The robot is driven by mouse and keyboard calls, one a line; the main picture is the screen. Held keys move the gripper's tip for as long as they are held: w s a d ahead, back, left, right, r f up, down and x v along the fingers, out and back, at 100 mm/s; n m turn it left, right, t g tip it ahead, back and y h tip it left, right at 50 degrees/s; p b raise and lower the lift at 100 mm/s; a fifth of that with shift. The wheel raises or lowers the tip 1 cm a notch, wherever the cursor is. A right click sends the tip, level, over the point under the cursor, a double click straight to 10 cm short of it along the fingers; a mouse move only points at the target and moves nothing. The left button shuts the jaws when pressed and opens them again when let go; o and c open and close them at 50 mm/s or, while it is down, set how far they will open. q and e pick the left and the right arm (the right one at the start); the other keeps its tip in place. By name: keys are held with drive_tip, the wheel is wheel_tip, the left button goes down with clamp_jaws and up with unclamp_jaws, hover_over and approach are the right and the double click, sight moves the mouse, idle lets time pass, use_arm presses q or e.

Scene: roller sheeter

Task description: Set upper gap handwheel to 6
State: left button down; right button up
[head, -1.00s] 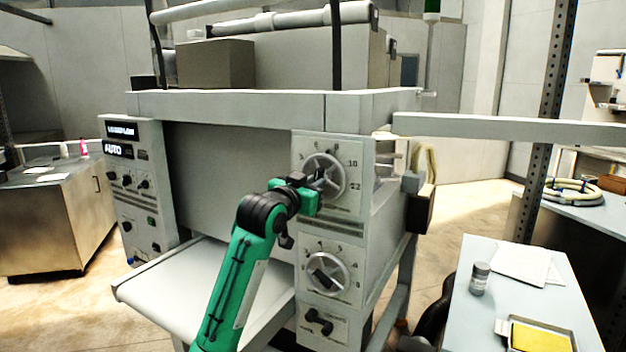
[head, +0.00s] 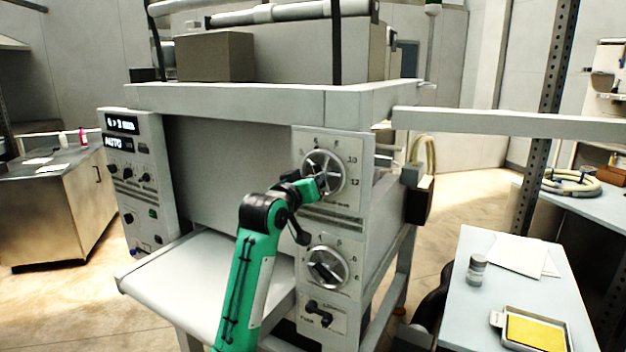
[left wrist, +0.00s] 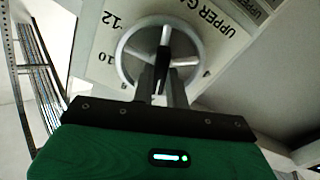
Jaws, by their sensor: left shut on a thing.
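The upper gap handwheel (head: 326,168) is a silver spoked wheel on the upper dial panel of the sheeter. Numbers 10 and 12 show at its right; its exact setting is too small to tell. My left gripper (head: 318,187) is at the wheel's lower left, hiding part of it. In the left wrist view the handwheel (left wrist: 128,52) is in front of me, with "UPPER GA", 12 and 10 printed around it. My left gripper (left wrist: 162,75) is shut on the wheel's dark grip there. My right gripper is not in view.
A control panel (head: 135,185) with a lit display is at the machine's left. A side table (head: 470,315) at right holds a jar (head: 477,270) and a yellow-filled tray (head: 535,335).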

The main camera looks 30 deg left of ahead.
use_arm(q)
drive_tip(key=shift+f, duration=0.1)
drive_tip(key=c, duration=1.4)
unclamp_jaws()
drive_tip(key=s+d+b, duration=0.1)
drive_tip(key=s+b, duration=0.3)
drive_tip(key=s, duration=0.9)
drive_tip(key=shift+s, duration=0.35)
drive_tip(key=shift+d+f, duration=0.1)
drive_tip(key=shift+f, duration=0.15)
